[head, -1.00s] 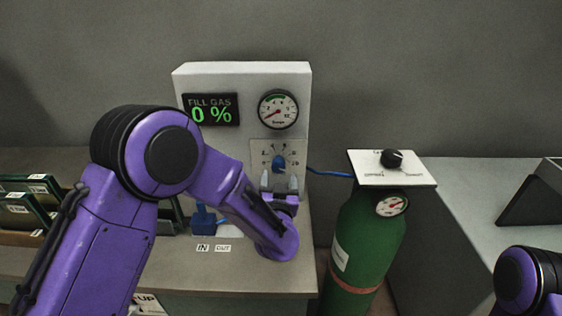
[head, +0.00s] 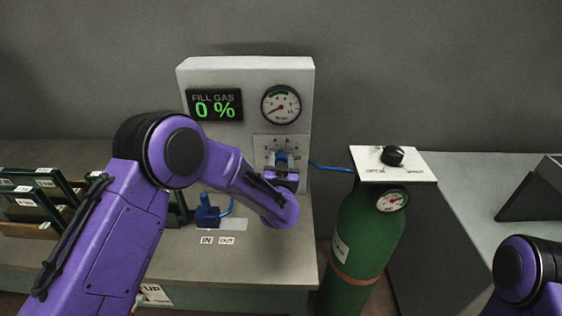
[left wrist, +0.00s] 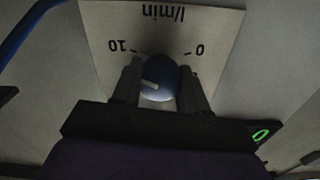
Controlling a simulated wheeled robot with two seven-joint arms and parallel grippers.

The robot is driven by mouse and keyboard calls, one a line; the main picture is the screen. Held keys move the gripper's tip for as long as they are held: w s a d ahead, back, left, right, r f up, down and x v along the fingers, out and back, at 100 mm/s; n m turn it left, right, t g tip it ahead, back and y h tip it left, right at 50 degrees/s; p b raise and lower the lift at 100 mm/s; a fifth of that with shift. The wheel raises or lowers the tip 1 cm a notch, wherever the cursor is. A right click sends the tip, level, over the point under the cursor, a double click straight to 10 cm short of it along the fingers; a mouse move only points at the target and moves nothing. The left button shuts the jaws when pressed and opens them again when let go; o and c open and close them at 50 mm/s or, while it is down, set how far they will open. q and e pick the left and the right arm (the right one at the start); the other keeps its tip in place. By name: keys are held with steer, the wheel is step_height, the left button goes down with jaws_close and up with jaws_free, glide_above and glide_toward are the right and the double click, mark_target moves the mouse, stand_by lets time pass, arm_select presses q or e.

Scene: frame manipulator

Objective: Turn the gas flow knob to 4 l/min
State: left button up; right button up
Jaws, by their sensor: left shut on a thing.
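The blue gas flow knob (head: 281,156) sits on the white dial plate (head: 262,145) on the front of the light grey gas unit (head: 245,72). In the left wrist view the knob (left wrist: 160,78) shows upside down below the "l/min" label, with 10 and 0 on either side and a pale pointer mark on its face. My left gripper (head: 282,164) is at the knob with its fingers on either side of it, shut on it. In the left wrist view the fingers (left wrist: 160,85) hide the other numbers. My right gripper is out of view.
A display (head: 215,105) reads "FILL GAS 0 %", beside a round gauge (head: 281,105). A green gas cylinder (head: 365,235) with a black-knob plate (head: 360,160) stands right of the unit. Dark green racked frames (head: 35,195) are at left. A blue fitting (head: 207,212) sits on the table.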

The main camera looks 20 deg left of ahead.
arm_select(q)
steer(key=n+b, duration=0.2)
steer(key=shift+f+n, duration=0.1)
steer(key=shift+n, duration=0.3)
steer(key=n+b, duration=0.3)
steer(key=n, duration=0.1)
steer(key=shift+a, duration=0.1)
steer(key=n+b, duration=0.4)
steer(key=n, duration=0.3)
steer(key=shift+b, duration=0.4)
steer(key=n+b, duration=0.3)
steer(key=shift+f+n, duration=0.1)
steer(key=shift+n, duration=0.2)
steer(key=n+b, duration=0.8)
steer(key=shift+r+n+b, duration=0.25)
steer(key=shift+n+b, duration=0.55)
